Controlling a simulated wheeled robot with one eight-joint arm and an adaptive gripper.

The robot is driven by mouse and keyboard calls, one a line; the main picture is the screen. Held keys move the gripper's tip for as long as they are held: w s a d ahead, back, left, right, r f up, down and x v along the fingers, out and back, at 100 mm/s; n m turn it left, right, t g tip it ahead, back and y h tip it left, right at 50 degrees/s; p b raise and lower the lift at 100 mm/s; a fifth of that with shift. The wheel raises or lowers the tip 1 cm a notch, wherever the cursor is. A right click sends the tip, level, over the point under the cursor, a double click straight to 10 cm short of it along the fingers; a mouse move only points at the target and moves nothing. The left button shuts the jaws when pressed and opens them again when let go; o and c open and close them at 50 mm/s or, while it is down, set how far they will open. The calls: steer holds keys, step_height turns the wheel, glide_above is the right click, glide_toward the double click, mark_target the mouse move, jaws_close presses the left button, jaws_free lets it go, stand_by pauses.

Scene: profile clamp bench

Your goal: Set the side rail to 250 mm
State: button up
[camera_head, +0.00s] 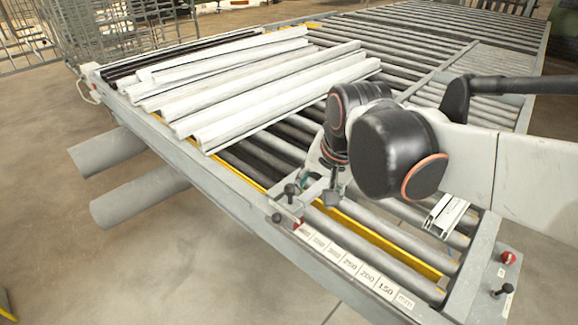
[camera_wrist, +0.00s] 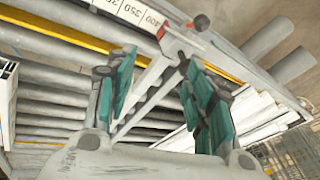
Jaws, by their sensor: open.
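The side rail (camera_wrist: 152,88) is a pale grey bar across the rollers, with a carriage (camera_wrist: 185,42) and a dark knob (camera_wrist: 201,22) at its scale end. The knob also shows in the head view (camera_head: 290,189). A red mark on the carriage sits by the 400 label of the scale (camera_wrist: 130,9). The scale strip (camera_head: 350,266) runs along the table's near edge, with 250 farther right. My gripper (camera_wrist: 160,58) is open, its teal-padded fingers on either side of the rail; contact cannot be told. In the head view my gripper (camera_head: 318,186) is partly hidden by my arm.
Several white profiles (camera_head: 250,85) lie on the rollers at the back left. A short profile piece (camera_head: 445,214) lies at the right, by an end plate (camera_head: 478,262) with a red button and black knob. Rollers between the rail and end plate look mostly clear.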

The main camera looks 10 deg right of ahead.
mark_target(291, 186)
steer(key=w+a+r+m+g+p, duration=0.2)
steer(key=w+r+m+p, duration=0.2)
steer(key=w+m+p, duration=0.3)
steer(key=shift+n, duration=0.5)
steer(key=x, duration=0.4)
steer(key=b+x, duration=0.1)
steer(key=x, duration=0.4)
steer(key=b+x, duration=0.1)
steer(key=x, duration=0.4)
steer(key=shift+w+a+r, duration=0.1)
steer(key=shift+w+a, duration=0.15)
steer(key=shift+a, duration=0.1)
